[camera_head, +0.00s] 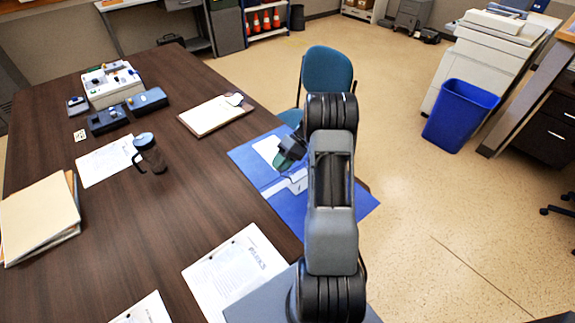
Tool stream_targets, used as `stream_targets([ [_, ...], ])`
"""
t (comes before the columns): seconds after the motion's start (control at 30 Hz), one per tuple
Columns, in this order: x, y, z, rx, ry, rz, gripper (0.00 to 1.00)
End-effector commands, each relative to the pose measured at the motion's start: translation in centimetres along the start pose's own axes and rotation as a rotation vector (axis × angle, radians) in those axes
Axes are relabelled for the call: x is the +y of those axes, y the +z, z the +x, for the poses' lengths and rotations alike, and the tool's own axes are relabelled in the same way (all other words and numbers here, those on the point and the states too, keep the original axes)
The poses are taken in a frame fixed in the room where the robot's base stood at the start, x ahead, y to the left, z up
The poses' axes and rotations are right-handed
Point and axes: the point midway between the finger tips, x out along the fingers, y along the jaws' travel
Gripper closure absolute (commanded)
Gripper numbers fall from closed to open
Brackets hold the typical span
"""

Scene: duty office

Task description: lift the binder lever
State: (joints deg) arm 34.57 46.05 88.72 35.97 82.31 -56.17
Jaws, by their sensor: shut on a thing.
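The blue binder (247,157) lies open at the right edge of the brown table, partly hidden behind my arm. A pale metal plate (298,182), part of its ring mechanism, shows beside my arm. My gripper (283,164) is low over the middle of the binder, left of my arm, and is shut on the binder lever. The lever itself is too small and too covered by the jaws to make out, so I cannot tell how far up it stands.
A clipboard (215,114) lies behind the binder, and printed sheets (235,272) lie in front of it. A blue chair (327,70) stands beyond the table edge.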

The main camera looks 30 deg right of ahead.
Motion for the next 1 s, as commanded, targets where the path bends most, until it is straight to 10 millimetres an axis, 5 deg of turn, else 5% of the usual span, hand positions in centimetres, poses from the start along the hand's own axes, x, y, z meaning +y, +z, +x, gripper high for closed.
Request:
stream_targets([
  [0.43,-0.04,-0.03,-0.06,-0.001,-0.009,0.0,1.0],
  [0.47,-0.03,-0.03,-0.06,-0.001,-0.009,0.0,0.62],
  [0.5,-0.03,-0.03,-0.06,-0.001,-0.009,0.0,0.58],
  [0.7,-0.02,-0.03,-0.06,-0.001,-0.008,0.0,0.39],
  [1.0,-0.04,-0.03,-0.34,0.0,-0.008,0.0,0.38],
])
